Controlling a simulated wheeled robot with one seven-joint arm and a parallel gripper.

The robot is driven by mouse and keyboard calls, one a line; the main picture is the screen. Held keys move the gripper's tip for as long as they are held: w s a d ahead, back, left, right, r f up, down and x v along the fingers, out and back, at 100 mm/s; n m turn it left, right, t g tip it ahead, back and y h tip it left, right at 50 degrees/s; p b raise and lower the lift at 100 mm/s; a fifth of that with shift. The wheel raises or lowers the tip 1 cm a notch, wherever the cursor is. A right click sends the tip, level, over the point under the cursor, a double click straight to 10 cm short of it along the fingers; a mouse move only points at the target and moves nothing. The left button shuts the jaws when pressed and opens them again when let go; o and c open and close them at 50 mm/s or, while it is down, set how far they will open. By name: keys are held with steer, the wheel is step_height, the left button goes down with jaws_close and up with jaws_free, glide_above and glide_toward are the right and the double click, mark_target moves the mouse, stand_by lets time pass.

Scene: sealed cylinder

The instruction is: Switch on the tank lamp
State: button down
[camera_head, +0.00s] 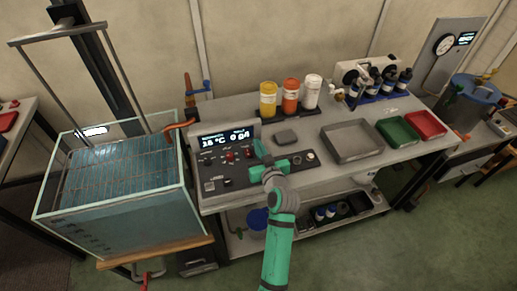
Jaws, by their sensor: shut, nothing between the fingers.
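The glass tank (120,215) stands at the left, with blue-tinted contents under a wire grid. A small bright white patch (95,131) shows at its back rim; I cannot tell whether it is a lamp. The control panel (230,178) stands on the bench right of the tank, with a lit display (227,139), red knobs (231,156) and small switches (209,185). I cannot read which switch is for the lamp. My gripper (261,150) is shut and empty at the panel's right part, beside the display. It hides some controls; contact is unclear.
Yellow, orange and white bottles (290,97) stand behind the panel. A grey tray (351,141), a green tray (397,131) and a red tray (426,124) lie to the right. The bench front right of my arm is clear.

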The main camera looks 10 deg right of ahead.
steer(key=shift+w+r, duration=0.2)
steer(key=shift+r, duration=0.9)
steer(key=s+r, duration=0.1)
steer(key=s, duration=0.2)
steer(key=s+r, duration=0.1)
steer(key=s, duration=0.2)
steer(key=s+d+r, duration=0.1)
steer(key=s, duration=0.2)
steer(key=shift+s+r, duration=0.15)
steer(key=shift+r, duration=0.25)
steer(key=shift+d, duration=0.1)
